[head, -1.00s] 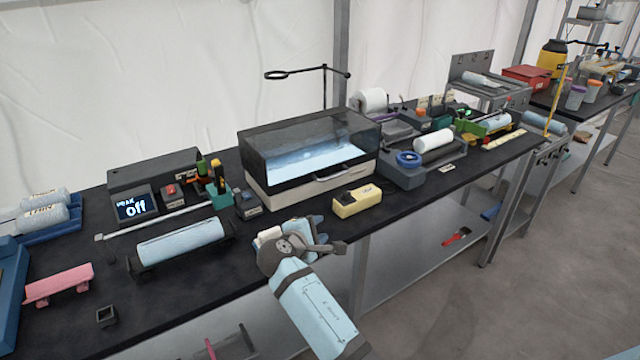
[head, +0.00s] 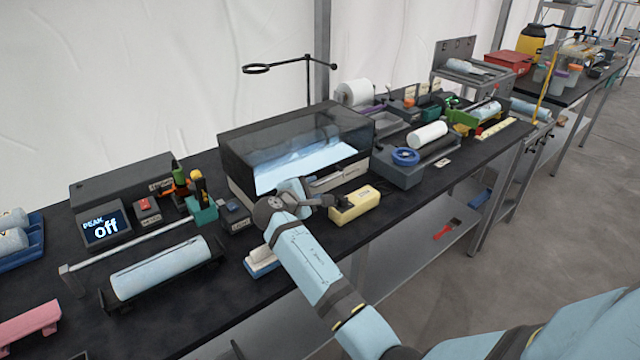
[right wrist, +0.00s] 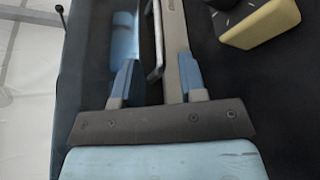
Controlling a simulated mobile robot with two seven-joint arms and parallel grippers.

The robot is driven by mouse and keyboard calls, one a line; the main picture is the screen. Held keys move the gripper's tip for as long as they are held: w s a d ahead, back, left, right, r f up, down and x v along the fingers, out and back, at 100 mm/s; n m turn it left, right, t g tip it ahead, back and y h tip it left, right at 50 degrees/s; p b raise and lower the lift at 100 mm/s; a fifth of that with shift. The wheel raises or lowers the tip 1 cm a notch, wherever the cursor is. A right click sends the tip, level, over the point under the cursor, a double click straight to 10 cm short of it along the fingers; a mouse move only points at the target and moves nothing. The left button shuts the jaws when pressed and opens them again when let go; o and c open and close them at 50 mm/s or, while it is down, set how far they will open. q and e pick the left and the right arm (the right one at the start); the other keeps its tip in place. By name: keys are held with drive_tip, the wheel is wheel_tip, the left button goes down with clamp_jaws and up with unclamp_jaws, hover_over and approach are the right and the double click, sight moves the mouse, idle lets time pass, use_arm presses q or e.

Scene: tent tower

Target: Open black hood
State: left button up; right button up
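The black hood (head: 285,135) is a dark, see-through cover on a pale box base (head: 242,194) on the bench. It is closed, with a bright light blue area inside. A silver handle bar (head: 340,180) runs along its front, and shows in the right wrist view (right wrist: 157,40). My right gripper (head: 308,188) is at the hood's front, by the left part of the handle. In the right wrist view its two blue fingers are apart (right wrist: 157,78), with the bar between them in the picture. Contact cannot be told. My left gripper is not in view.
A yellow block (head: 355,204) stands close right of the gripper. A small dark device (head: 234,216) stands to the left, and a blue-and-white item (head: 262,262) lies below. A blue roll (head: 162,268) lies front left.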

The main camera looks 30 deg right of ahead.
sight(320, 184)
drive_tip(key=shift+x, duration=2.2)
drive_tip(key=shift+c, duration=0.2)
clamp_jaws()
